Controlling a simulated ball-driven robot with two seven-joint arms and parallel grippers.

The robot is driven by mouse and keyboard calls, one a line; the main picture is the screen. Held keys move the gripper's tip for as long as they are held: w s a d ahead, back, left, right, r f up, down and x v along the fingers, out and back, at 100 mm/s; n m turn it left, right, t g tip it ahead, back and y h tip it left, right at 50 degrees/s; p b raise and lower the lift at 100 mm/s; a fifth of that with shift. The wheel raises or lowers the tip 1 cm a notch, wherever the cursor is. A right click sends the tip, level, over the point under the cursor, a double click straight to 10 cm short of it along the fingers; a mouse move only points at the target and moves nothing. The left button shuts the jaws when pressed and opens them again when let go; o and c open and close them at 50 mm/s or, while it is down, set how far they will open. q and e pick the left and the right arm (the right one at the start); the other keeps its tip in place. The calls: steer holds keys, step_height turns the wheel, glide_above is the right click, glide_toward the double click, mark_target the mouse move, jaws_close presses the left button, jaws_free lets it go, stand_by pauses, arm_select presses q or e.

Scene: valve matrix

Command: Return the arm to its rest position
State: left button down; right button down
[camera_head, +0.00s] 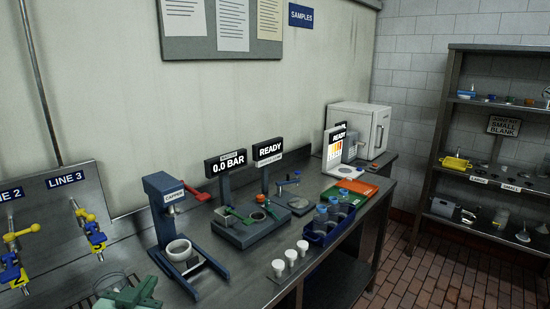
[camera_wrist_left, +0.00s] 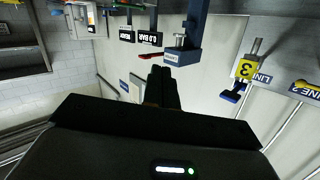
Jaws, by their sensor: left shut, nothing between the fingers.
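My left gripper (camera_wrist_left: 162,85) shows in the left wrist view as two black fingers close together. It is shut and empty, and its fingers appear clear of the bench and fixtures. The wrist picture is upside down, with signs and fixtures hanging from its top edge. Behind the fingers are the pale wall and the blue capper stand (camera_wrist_left: 184,52). I cannot make out my left gripper in the head view. My right gripper is in neither view.
In the head view, the bench holds the capper (camera_head: 165,205), a pressure stand (camera_head: 245,232), a blue vial rack (camera_head: 322,236), white cups (camera_head: 290,257) and a green fixture (camera_head: 132,294). Line 3's valve (camera_head: 94,235) is on the left. A shelf (camera_head: 480,225) stands right, beyond open brick floor (camera_head: 415,270).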

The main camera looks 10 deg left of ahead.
arm_select(q)
steer(key=s+d+f+m+g+y, duration=0.15)
steer(key=s+f+m+g, duration=0.35)
steer(key=s, duration=0.5)
steer(key=s+d+f+m+g+y, duration=0.15)
steer(key=s+f+g, duration=0.25)
steer(key=s+f, duration=0.45)
steer(key=s+d+f+g+h+b, duration=0.1)
steer(key=s+d+f+h, duration=0.15)
steer(key=f, duration=1.05)
steer(key=s+d+f+g+h, duration=0.1)
steer(key=s+d+f+g, duration=0.15)
steer(key=f, duration=0.95)
steer(key=s+f+n+g+h+b, duration=0.1)
steer(key=s+f+n+g, duration=0.1)
steer(key=s+f, duration=1.6)
steer(key=s+n, duration=0.1)
steer(key=s, duration=0.2)
steer(key=shift+a+f+h+b, duration=0.2)
steer(key=shift+a+h+b, duration=0.05)
steer(key=shift+h+b, duration=0.1)
